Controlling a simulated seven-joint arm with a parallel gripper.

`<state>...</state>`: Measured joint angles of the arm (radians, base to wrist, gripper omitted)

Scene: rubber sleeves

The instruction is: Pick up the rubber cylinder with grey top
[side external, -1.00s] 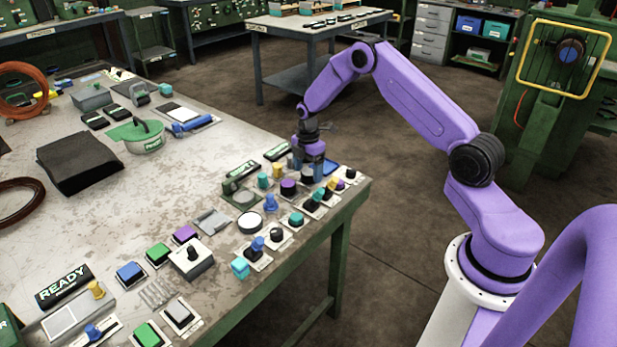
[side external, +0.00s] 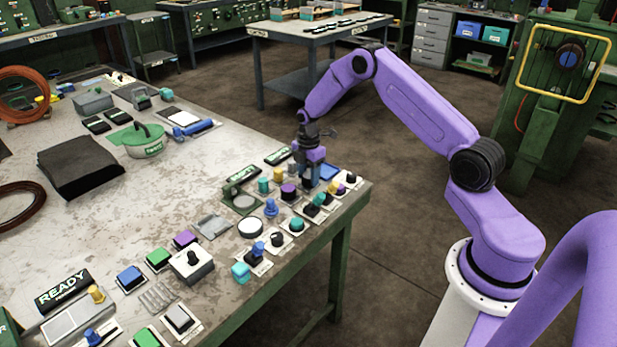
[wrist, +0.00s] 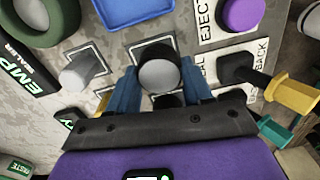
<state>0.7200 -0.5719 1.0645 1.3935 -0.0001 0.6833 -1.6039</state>
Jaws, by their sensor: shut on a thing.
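The rubber cylinder with grey top (wrist: 159,76) is black-sided with a round grey face and stands between my blue fingers in the wrist view. My gripper (wrist: 160,90) is shut on it, one finger on each side. In the side view my gripper (side external: 309,178) is low over the far right corner of the workbench, among the knobs. There the fingers largely hide the cylinder. I cannot tell whether its base is clear of the bench.
The workbench (side external: 130,215) holds several close-set knobs. Near the fingers in the wrist view are a grey cylinder (wrist: 80,74), a purple knob (wrist: 243,15), a yellow-ended black part (wrist: 290,92) and a blue tray (wrist: 135,10). The bench's right edge is close by.

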